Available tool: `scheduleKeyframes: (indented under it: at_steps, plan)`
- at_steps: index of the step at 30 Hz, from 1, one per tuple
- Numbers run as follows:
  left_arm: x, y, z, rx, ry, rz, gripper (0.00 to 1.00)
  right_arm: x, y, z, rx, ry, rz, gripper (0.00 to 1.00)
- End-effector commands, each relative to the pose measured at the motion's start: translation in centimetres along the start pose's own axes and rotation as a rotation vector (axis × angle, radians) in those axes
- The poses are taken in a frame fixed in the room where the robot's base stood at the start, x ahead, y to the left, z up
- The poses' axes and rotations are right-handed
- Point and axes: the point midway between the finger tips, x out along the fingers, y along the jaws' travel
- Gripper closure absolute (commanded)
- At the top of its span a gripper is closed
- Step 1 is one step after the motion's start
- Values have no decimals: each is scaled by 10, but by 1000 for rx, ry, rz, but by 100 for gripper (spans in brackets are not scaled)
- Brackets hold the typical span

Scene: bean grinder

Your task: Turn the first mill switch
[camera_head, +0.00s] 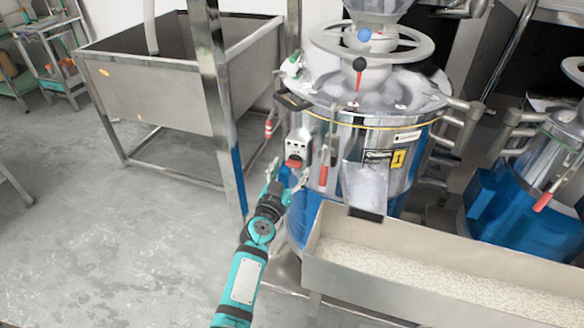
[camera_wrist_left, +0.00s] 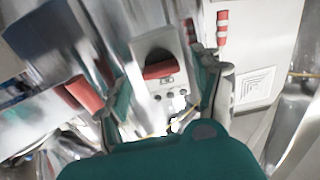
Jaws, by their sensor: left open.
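The first mill (camera_head: 372,135) is a steel and blue drum with a yellow label "1". Its switch box (camera_head: 298,145) is pale and sits on the mill's left side, with a red switch (camera_head: 293,163) low on its face. In the left wrist view the red switch (camera_wrist_left: 159,69) lies across a dark round recess in the box (camera_wrist_left: 150,47). My left gripper (camera_head: 287,172) is open just in front of the box. In the wrist view its fingers (camera_wrist_left: 163,82) stand on either side of the switch; whether they touch the box I cannot tell. My right gripper is not in view.
A red-handled lever (camera_head: 323,175) hangs just right of the box. A steel trough (camera_head: 440,270) of pale grains stands at the front right. A steel post (camera_head: 217,95) and basin (camera_head: 165,95) are at left. The floor (camera_head: 110,240) at left is clear.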

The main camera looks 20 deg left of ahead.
Motion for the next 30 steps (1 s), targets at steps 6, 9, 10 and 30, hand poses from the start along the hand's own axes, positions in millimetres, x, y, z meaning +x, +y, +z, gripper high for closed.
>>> scheduleKeyframes:
  at_steps: [6, 9, 10, 30]
  plan:
    - [18, -1, 1, 0, -1, -1, 33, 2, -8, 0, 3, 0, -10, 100]
    - [20, -1, 1, -1, -1, -1, 33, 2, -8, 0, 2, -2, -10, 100]
    - [20, -1, 1, -1, -1, -1, 33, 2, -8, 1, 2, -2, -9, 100]
    - [20, 0, 1, -1, -1, -1, 88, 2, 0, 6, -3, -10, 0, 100]
